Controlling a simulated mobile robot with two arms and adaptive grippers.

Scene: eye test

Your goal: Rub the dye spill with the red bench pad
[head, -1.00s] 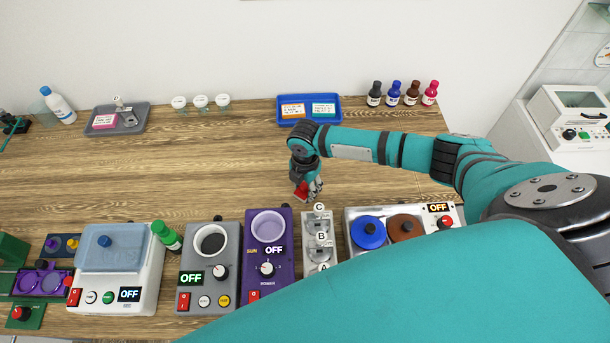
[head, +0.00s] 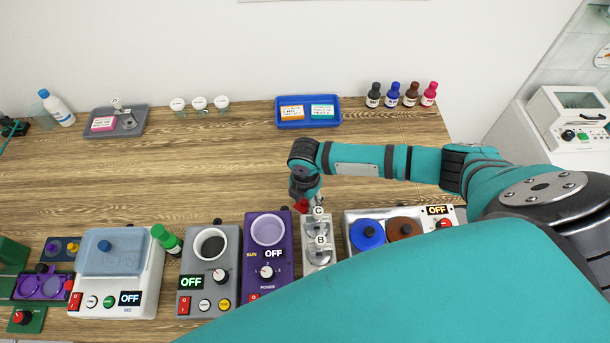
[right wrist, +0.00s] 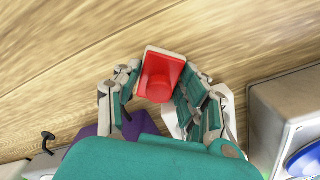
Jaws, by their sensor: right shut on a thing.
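My right gripper (head: 306,200) is shut on the red bench pad (head: 300,206), low over the wooden bench, just behind the grey holder (head: 318,256) with labels C and B. In the right wrist view, the red pad (right wrist: 160,78), a square plate with a round knob, sits between the fingers of my right gripper (right wrist: 162,92). I cannot tell whether the pad touches the bench. I see no dye spill in either view; it may be hidden under the gripper or arm. My left gripper is not in view.
A purple device (head: 266,258) and a hotplate unit with blue and brown discs (head: 404,228) flank the holder. A blue tray (head: 308,124) and several dark-capped bottles (head: 411,94) stand at the back. The bench's middle left (head: 190,165) is clear.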

